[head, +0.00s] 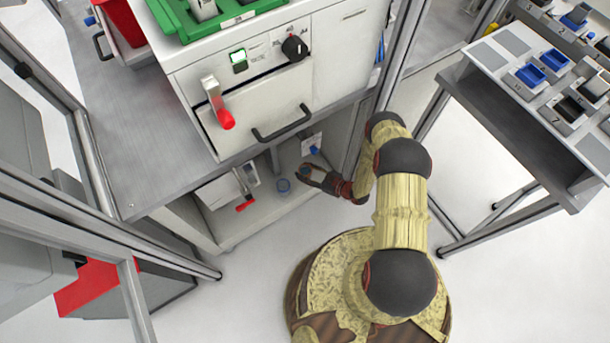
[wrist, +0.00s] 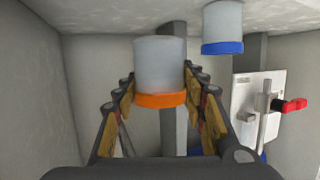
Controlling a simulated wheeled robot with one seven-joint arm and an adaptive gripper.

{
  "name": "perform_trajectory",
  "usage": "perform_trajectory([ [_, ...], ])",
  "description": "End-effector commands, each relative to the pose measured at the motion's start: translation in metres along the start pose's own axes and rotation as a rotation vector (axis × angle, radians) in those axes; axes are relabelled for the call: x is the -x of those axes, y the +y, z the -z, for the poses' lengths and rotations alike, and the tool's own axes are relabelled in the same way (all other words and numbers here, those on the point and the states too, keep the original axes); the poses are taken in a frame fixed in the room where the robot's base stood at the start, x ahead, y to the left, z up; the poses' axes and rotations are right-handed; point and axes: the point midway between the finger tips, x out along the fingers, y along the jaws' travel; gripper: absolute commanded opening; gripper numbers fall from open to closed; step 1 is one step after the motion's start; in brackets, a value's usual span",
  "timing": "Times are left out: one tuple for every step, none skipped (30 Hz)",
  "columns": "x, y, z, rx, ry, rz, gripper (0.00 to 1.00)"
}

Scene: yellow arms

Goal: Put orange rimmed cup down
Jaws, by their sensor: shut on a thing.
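The orange-rimmed cup (wrist: 160,65), pale grey and translucent, is between the fingers of my gripper (wrist: 160,103) in the wrist view. The gripper is shut on it near the orange rim. The wrist picture looks upside down, with the shelf surface at the top and the cup's rim pointing down in the picture. I cannot tell whether the cup's base touches the shelf. In the head view my gripper (head: 312,176) reaches into the lower shelf space under the bench; the cup is hardly readable there.
A device with a red handle (wrist: 293,105) is on the shelf (head: 262,210). Grey walls and a bench top enclose this space.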

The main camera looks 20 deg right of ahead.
Motion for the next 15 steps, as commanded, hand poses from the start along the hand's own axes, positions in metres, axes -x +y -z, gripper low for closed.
perform_trajectory([
  [-0.006, 0.004, -0.007, 0.002, 0.000, 0.000, 0.15],
  [-0.007, 0.005, -0.009, 0.002, 0.000, 0.000, 0.15],
  [-0.009, 0.007, -0.010, 0.002, 0.000, 0.000, 0.15],
  [-0.011, 0.008, -0.011, 0.002, 0.000, 0.000, 0.15],
  [-0.011, 0.009, -0.011, 0.002, 0.000, 0.000, 0.15],
  [-0.012, 0.010, -0.012, 0.001, 0.001, 0.000, 0.15],
  [-0.013, 0.011, -0.013, 0.001, 0.001, 0.000, 0.15],
  [-0.015, 0.012, -0.014, 0.001, 0.001, 0.000, 0.15],
  [-0.017, 0.013, -0.016, 0.001, 0.001, 0.000, 0.15],
  [-0.019, 0.015, -0.019, 0.001, 0.001, 0.000, 0.15],
  [-0.022, 0.017, -0.022, 0.002, 0.001, 0.000, 0.15],
  [-0.023, 0.015, -0.029, 0.000, 0.000, 0.000, 0.15],
  [-0.024, 0.015, -0.034, 0.000, 0.000, 0.000, 0.15],
  [-0.026, 0.015, -0.038, 0.001, 0.001, 0.000, 0.15],
  [-0.027, 0.015, -0.044, 0.000, 0.000, 0.000, 0.15],
])
